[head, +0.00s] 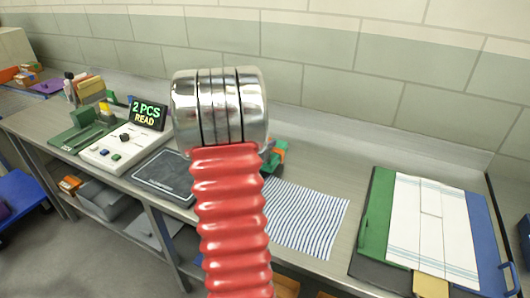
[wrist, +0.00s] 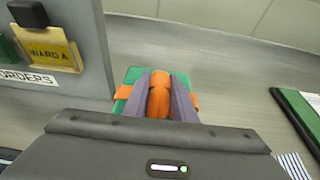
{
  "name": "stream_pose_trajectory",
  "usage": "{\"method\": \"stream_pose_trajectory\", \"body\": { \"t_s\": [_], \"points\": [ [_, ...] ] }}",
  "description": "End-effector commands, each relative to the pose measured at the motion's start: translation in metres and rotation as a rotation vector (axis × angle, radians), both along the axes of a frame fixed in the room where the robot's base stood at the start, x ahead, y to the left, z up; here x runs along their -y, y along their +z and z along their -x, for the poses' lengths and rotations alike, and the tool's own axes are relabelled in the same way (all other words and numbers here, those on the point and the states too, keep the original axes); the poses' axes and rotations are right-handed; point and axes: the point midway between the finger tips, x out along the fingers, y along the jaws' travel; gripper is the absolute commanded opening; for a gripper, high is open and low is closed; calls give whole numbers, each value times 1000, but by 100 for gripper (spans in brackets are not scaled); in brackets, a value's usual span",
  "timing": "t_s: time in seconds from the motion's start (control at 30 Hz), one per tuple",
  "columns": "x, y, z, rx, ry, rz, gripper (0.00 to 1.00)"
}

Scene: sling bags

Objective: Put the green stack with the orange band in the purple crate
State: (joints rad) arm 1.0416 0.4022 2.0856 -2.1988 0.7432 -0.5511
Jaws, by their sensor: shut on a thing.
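The green stack (wrist: 133,77) with the orange band shows in the wrist view beneath my gripper (wrist: 160,80). The two grey fingers are shut on its orange middle part, and green corners and band ends stick out on both sides. In the head view my red ribbed arm hides my gripper and most of the stack; only a small green and orange part (head: 278,148) shows to the right of the arm. I cannot tell whether the stack touches the bench. A low purple thing (head: 50,86) lies at the far left of the bench; I cannot tell whether it is the crate.
A white device with a "2 PCS READ" display (head: 149,114) stands left of my arm, beside a dark pad (head: 165,172). A striped cloth (head: 305,218) and a green-edged board with white cloths (head: 425,225) lie to the right. A wall runs behind the bench.

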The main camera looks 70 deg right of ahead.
Motion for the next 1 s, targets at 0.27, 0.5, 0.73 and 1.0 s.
{"method": "stream_pose_trajectory", "body": {
  "t_s": [0.27,0.5,0.73,1.0],
  "points": [
    [0,-30,1,-2,-1,-1,0],
    [0,-35,1,0,-1,2,0],
    [1,-37,1,0,-1,1,0],
    [-1,-45,2,0,-2,-5,26]
  ]
}}
